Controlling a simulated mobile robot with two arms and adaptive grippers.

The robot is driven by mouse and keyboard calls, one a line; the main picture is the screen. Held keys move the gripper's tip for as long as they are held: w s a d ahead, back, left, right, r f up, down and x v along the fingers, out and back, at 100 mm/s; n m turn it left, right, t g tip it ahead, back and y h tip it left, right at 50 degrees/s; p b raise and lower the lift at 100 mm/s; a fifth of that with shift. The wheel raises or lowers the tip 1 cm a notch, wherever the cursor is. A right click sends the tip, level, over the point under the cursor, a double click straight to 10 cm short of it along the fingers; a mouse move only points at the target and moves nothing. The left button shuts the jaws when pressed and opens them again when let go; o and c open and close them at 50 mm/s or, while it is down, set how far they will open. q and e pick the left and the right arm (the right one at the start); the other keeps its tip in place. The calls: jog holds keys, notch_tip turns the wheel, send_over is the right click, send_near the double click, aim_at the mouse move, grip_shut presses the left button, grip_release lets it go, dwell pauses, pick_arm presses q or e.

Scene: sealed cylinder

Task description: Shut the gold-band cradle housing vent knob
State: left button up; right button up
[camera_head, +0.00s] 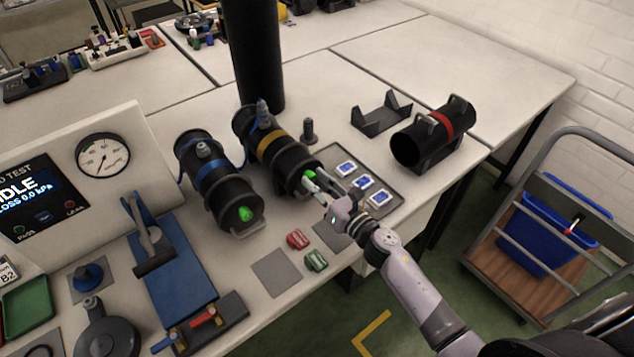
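The gold-band housing (268,143) is a black cylinder lying in a cradle on the bench, with a gold band around its middle. Its green vent knob (309,175) is on the near end face and is partly hidden by my fingers. My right gripper (312,178) reaches in from the lower right, with its two fingertips apart at the knob. I cannot tell whether they press on it. My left gripper is not in view.
A blue-band cylinder (209,172) with a green knob (245,214) lies close on the left. A red-band cylinder (434,134) sits at the right beside an empty cradle (381,116). A black column (254,50) stands behind. Red (298,239) and green (316,260) pieces lie in front.

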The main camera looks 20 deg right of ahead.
grip_shut()
